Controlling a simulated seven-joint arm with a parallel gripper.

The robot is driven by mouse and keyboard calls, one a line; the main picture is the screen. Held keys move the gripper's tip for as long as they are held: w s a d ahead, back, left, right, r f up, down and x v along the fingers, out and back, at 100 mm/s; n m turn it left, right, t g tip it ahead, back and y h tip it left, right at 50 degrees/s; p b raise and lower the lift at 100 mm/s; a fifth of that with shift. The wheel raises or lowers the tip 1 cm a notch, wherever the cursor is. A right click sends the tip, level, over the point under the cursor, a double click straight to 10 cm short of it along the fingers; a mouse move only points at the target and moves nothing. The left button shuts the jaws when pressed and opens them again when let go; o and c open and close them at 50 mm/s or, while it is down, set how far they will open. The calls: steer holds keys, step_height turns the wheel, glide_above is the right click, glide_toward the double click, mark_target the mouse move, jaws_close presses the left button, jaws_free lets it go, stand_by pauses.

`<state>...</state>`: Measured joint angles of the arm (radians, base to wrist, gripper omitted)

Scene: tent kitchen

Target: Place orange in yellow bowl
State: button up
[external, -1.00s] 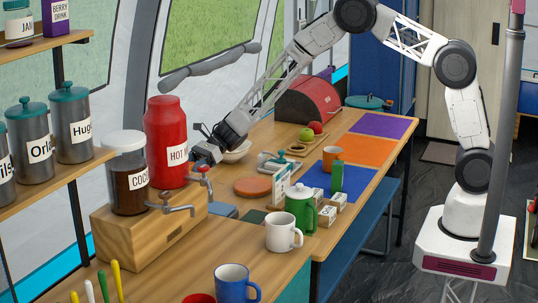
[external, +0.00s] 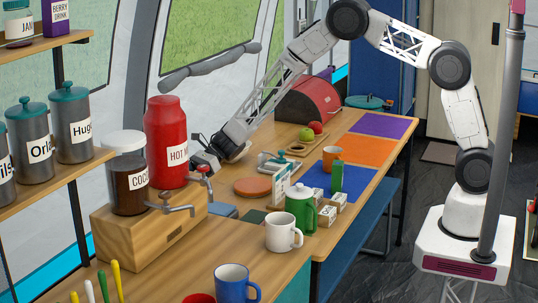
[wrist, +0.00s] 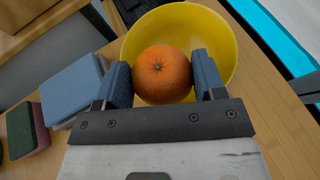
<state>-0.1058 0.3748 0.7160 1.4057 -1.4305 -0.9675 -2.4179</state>
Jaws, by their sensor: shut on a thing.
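The orange (wrist: 162,74) is held between the two fingers of my gripper (wrist: 163,82) in the wrist view. The yellow bowl (wrist: 222,50) lies behind and beneath the orange in that view, with its rim around the orange on the far side. The wrist view does not settle whether the orange touches the bowl. In the external view my gripper (external: 204,163) is low beside the red hot-water container, and the orange and the yellow bowl cannot be made out there.
The red container (external: 167,140) and the wooden tap box (external: 150,232) stand close to my gripper. Mugs and a green pot (external: 300,207) stand nearer the camera.

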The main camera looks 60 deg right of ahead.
steer(key=o, duration=1)
steer(key=shift+c, duration=0.2)
steer(key=v, duration=1.2)
